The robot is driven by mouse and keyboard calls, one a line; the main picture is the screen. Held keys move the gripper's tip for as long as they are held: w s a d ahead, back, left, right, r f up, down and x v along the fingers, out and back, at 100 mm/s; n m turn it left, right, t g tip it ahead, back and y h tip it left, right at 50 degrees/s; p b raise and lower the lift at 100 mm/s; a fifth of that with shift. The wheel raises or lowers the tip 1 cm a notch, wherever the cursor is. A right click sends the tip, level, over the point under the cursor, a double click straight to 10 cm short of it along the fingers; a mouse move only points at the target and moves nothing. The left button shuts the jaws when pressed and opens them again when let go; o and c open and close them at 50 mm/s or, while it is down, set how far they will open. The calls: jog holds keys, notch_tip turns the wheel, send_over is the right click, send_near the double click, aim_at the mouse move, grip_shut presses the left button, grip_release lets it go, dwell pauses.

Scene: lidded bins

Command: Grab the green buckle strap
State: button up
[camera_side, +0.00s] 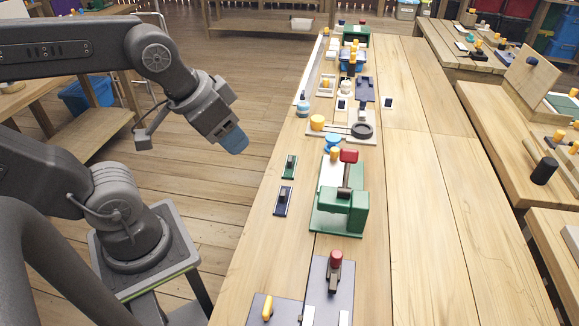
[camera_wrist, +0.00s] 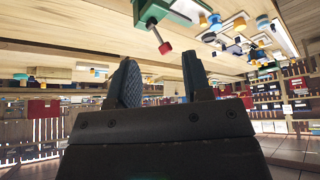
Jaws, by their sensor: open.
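A small green strap piece with a dark buckle-like part (camera_side: 289,166) lies flat near the left edge of the long wooden table in the side view. It looks like the green buckle strap. I cannot pick it out surely in the wrist view. My gripper (camera_side: 237,141) is in the air left of the table edge, apart from the strap and above the floor. In the wrist view my gripper (camera_wrist: 162,80) shows two fingers spread with nothing between them.
A similar dark blue piece (camera_side: 284,200) lies just in front of the green one. A green clamp device with a red knob (camera_side: 340,212) stands to their right. A blue disc (camera_side: 332,143) and a tray with a black ring (camera_side: 362,130) are behind. The table's right side is clear.

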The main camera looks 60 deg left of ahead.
jog(key=n+g+y, duration=0.2)
jog(key=n+y, duration=0.1)
jog(key=n, duration=0.6)
send_over(290, 158)
jog(key=s+d, duration=0.4)
jog(key=d, duration=0.1)
notch_tip(290, 158, down, 19)
jog(key=shift+n, duration=0.3)
jog(key=x, duration=1)
jog(key=a+x, duration=0.1)
jog(key=x, duration=0.4)
jog(key=shift+s+a+r, duration=0.1)
jog(key=shift+s+r, duration=0.05)
jog(key=shift+s, duration=0.1)
jog(key=shift+c, duration=0.3)
jog(key=shift+g, duration=0.3)
jog(key=c, duration=0.5)
jog(key=shift+r, duration=0.15)
